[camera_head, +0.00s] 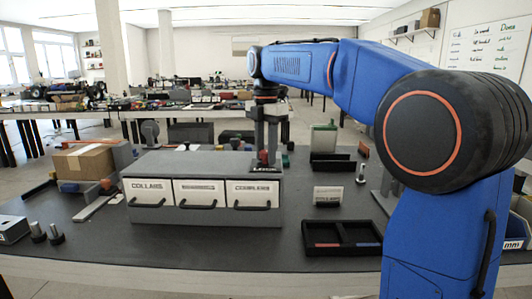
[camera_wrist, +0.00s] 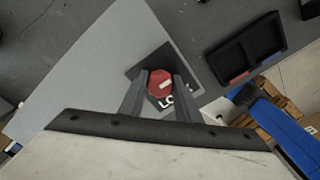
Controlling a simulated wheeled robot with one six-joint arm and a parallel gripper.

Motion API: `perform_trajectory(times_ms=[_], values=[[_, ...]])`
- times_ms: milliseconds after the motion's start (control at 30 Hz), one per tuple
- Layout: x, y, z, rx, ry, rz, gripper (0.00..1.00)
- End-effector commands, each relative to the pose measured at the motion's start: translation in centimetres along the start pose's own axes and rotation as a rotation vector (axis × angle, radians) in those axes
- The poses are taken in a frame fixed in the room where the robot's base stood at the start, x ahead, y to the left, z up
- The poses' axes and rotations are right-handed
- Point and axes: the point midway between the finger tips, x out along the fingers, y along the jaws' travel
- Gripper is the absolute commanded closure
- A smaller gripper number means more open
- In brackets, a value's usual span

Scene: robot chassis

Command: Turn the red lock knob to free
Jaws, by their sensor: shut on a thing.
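The red lock knob (camera_wrist: 160,84) is a small round knob with a pale mark on its face. It sits on a dark plate (camera_wrist: 188,97) with partly covered white lettering, on top of the grey drawer cabinet (camera_wrist: 85,70). In the head view the knob (camera_head: 263,157) shows at the right end of the cabinet top (camera_head: 190,163). My gripper (camera_wrist: 160,86) points down at it, with one finger on each side, shut on the knob. In the head view my gripper (camera_head: 265,150) is small and partly hard to make out.
Three labelled drawers (camera_head: 200,193) face the front of the cabinet. A black two-part tray (camera_head: 342,238) lies to its right, with a small label stand (camera_head: 328,196) behind. A cardboard box (camera_head: 92,160) stands at left. Bare tabletop (camera_head: 100,235) lies in front.

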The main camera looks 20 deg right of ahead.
Motion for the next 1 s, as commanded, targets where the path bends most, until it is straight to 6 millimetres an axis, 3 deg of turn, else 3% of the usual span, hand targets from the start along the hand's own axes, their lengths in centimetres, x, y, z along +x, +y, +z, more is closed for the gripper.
perform_trajectory(times_ms=[500,533,600,1000], values=[[-0.12,0.05,0.03,-0.017,-0.002,0.004,0.93],[-0.12,0.05,0.03,-0.017,-0.002,0.004,0.63],[-0.11,0.04,0.02,-0.017,-0.001,0.003,0.52],[-0.73,-0.21,-0.40,-0.017,-0.001,0.002,0.52]])
